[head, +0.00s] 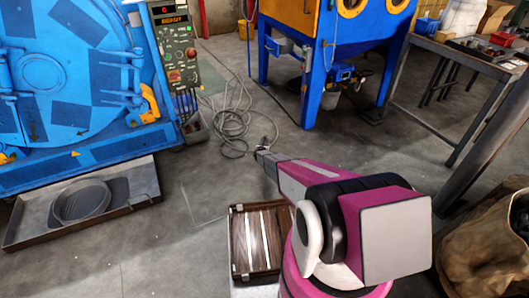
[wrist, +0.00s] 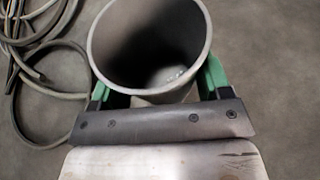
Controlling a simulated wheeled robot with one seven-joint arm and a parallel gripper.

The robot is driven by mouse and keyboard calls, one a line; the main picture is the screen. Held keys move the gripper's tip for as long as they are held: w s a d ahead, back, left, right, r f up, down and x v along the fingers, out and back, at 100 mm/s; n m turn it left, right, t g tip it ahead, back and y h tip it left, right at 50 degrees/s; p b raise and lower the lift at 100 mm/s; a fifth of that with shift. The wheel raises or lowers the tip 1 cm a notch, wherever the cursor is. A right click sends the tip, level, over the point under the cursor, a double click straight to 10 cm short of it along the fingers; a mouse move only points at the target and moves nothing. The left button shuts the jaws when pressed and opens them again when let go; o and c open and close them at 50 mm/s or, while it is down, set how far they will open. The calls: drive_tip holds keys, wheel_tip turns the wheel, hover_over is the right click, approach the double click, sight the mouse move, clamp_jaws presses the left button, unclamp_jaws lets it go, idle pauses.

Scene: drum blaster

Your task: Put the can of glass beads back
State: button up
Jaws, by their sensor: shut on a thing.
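The grey metal can (wrist: 112,40) fills the upper middle of the wrist view, with its open round mouth towards the camera. Its inside is dark, with a few pale specks low on the inner wall; I cannot tell how full it is. My gripper (wrist: 157,86) has green fingers on both sides of the can and is shut on it. The floor shows beyond the can. In the head view my magenta arm reaches forward over the floor, and I cannot make out the can there.
Hoses lie coiled on the floor (head: 235,122), also at the wrist view's left (wrist: 45,45). A blue drum machine (head: 45,75) with a tray (head: 135,190) stands left. A blue cabinet on legs (head: 310,75) stands ahead, a workbench (head: 440,52) and brown sack (head: 485,245) right.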

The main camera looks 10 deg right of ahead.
drive_tip(key=shift+w+d+f, duration=0.2)
drive_tip(key=shift+d+f, duration=0.05)
drive_tip(key=shift+f, duration=1.85)
drive_tip(key=shift+f, duration=0.15)
drive_tip(key=o, duration=1)
